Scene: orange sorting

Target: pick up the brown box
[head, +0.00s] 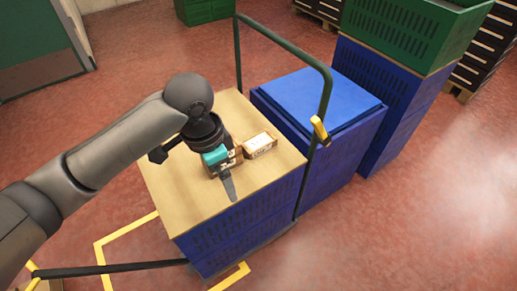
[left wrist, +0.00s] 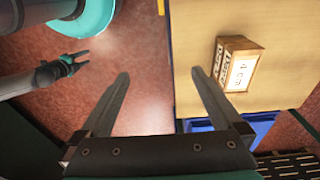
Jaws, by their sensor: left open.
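The brown box (head: 260,146), with a white label on its top, sits on the light wooden top (head: 265,178) of a blue crate stack. In the left wrist view the same box (left wrist: 239,64) lies to the right, past the right fingertip and apart from it. My left gripper (head: 228,184) is over the wooden top just left of the box. In its own view its fingers (left wrist: 160,75) are spread with nothing between them. My right gripper (left wrist: 76,62) shows small at the upper left of the left wrist view, its fingers apart and empty, away from the box.
A green cart handle (head: 329,85) with a yellow grip (head: 319,129) rises along the far right side of the wooden top. Blue crates (head: 322,96) stand right behind it, with a green crate (head: 400,40) farther back. Red floor is open at the right.

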